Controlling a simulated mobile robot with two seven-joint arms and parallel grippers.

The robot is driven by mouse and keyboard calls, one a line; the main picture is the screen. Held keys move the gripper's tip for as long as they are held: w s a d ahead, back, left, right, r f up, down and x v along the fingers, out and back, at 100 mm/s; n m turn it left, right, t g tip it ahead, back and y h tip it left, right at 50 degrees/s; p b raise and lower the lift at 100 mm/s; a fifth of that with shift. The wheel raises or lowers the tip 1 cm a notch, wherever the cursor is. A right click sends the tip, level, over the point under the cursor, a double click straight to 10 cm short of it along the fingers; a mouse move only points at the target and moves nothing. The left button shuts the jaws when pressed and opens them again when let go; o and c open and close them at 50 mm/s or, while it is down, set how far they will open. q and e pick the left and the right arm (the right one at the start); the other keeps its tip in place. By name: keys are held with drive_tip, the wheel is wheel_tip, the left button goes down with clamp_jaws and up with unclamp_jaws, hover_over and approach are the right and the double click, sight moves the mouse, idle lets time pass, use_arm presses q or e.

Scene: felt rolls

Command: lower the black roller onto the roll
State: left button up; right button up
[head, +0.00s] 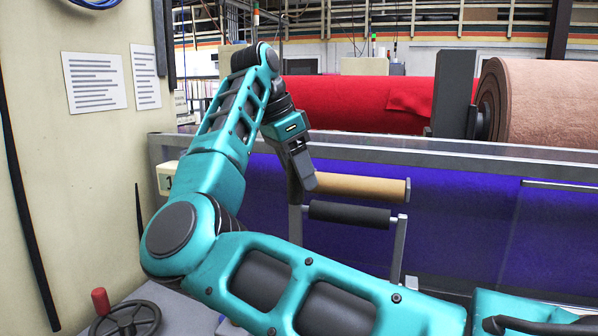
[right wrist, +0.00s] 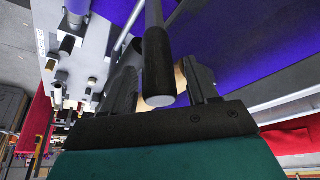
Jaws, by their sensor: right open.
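The black roller (head: 349,214) lies level on a grey bracket, its right end on an upright grey arm (head: 399,250). A tan roll-like bar (head: 358,187) runs just above it in the picture, with wide purple felt (head: 460,228) behind. My right gripper (head: 303,170) is open, pointing down at the left end of the tan bar and above the roller's left end. In the right wrist view, a dark cylinder with a pale end (right wrist: 158,70) on a grey rod shows between the open fingers. I cannot tell whether they touch it. My left gripper is out of view.
A metal rail (head: 400,152) crosses behind the bracket. A red roll (head: 350,103) and a pinkish-brown roll (head: 545,105) lie beyond it. A cream cabinet (head: 75,170) stands at left, with a handwheel (head: 125,319) below.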

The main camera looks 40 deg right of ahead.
drive_tip(key=shift+d+f, duration=0.1)
drive_tip(key=shift+f, duration=0.15)
clamp_jaws()
idle(0.4)
